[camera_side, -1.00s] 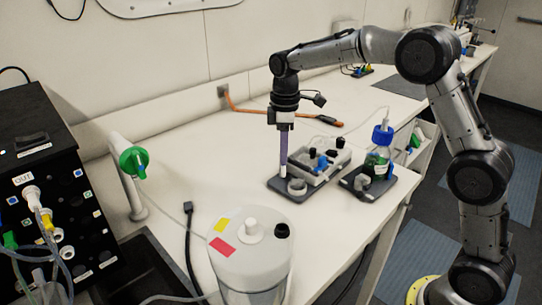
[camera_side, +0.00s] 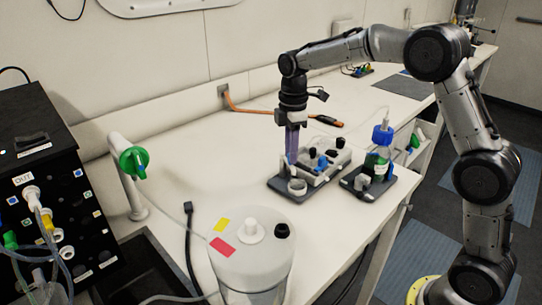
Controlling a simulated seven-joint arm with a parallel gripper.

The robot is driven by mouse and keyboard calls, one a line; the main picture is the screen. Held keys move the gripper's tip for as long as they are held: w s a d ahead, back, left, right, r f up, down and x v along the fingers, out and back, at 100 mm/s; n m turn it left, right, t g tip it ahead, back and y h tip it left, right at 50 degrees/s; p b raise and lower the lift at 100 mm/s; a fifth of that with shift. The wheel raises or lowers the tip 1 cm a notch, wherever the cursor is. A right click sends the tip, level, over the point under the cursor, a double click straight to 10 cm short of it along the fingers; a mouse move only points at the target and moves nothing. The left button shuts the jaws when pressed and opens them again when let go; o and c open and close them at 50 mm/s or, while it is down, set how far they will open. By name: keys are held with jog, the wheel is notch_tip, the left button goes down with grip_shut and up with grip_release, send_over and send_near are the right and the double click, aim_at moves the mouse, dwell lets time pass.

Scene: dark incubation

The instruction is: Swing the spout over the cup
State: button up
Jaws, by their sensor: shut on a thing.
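My gripper (camera_side: 291,148) points straight down over the left end of a small grey valve unit on a dark base. It is shut on the spout, which is mostly hidden between and behind the fingers. A small round cup (camera_side: 297,187) stands upright on the front left of the base, just below and slightly right of the fingertips. The picture is too small to show how far the spout's mouth is from the cup.
The unit (camera_side: 322,172) has black and blue knobs. Right of it a blue-capped bottle (camera_side: 382,140) stands on a dark tray (camera_side: 380,191). A large white-lidded vessel (camera_side: 250,262) is in front, and a green-fitted tap (camera_side: 134,163) at left. Open tabletop lies between.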

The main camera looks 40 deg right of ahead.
jog(key=shift+s+d+n, duration=0.2)
jog(key=shift+d+n, duration=0.4)
jog(key=shift+n, duration=0.7)
jog(key=o, duration=0.7)
jog(key=shift+r, duration=0.1)
jog(key=shift+r, duration=2.15)
